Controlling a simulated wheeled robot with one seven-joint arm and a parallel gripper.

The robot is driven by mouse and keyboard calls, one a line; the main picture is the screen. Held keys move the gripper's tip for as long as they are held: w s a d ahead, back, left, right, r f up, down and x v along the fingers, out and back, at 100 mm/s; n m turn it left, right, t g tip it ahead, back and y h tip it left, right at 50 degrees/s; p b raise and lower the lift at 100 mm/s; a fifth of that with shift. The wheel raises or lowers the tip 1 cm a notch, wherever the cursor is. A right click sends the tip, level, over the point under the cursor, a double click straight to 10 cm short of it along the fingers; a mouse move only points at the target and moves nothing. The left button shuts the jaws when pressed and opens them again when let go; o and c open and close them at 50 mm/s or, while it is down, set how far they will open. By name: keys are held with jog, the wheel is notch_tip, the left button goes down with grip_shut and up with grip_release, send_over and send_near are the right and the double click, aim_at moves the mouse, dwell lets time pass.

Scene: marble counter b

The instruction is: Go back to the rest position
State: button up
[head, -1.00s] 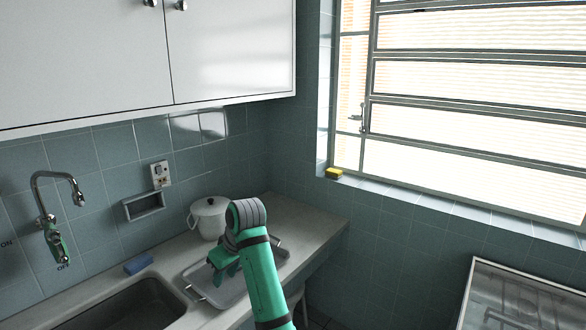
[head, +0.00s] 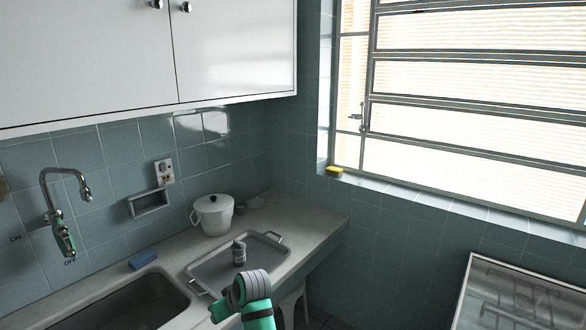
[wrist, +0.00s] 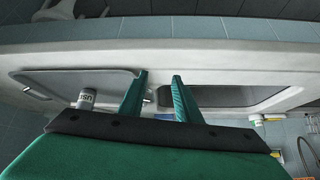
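My gripper (wrist: 160,88) shows in the wrist view with its two green fingers apart and nothing between them. In the head view my gripper (head: 222,311) is low in the picture, in front of the counter's edge and partly cut off by the arm and frame. A grey-capped container (head: 239,251) stands upright in the metal tray (head: 208,276) on the counter. In the wrist view the container (wrist: 87,98) appears left of the fingers, apart from them.
A white lidded pot (head: 212,216) stands behind the tray. A sink (head: 135,305) with a tap (head: 66,206) is at the left, and a blue sponge (head: 143,260) lies behind it. A yellow sponge (head: 334,171) sits on the window sill. Floor space lies right of the counter.

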jog(key=s+d+f+m+t, duration=0.1)
jog(key=s+f+m, duration=0.1)
jog(key=s+f, duration=0.35)
jog(key=s+d+f+m+t, duration=0.1)
jog(key=s+f+t, duration=0.15)
jog(key=f, duration=0.65)
jog(key=s+d+f+m+t, duration=0.1)
jog(key=s+d+f, duration=0.15)
jog(key=s, duration=0.25)
jog(key=s+d+f+m+t+h, duration=0.1)
jog(key=s+d+f+m, duration=0.15)
jog(key=s, duration=0.25)
jog(key=s+d+f+m+t, duration=0.1)
jog(key=s+d+f, duration=0.15)
jog(key=s, duration=0.35)
jog(key=s+d+r+m+t+h, duration=0.15)
jog(key=s+d, duration=0.25)
jog(key=s, duration=0.5)
jog(key=s+d+r+t+h, duration=0.1)
jog(key=s+d+r+h, duration=0.15)
jog(key=s, duration=0.55)
jog(key=s+d+r, duration=0.2)
jog(key=s+r, duration=0.4)
jog(key=s+d+r+t, duration=0.1)
jog(key=s+d+r, duration=0.1)
jog(key=s+r, duration=0.4)
jog(key=shift+d+n+t, duration=0.3)
jog(key=shift+s, duration=0.15)
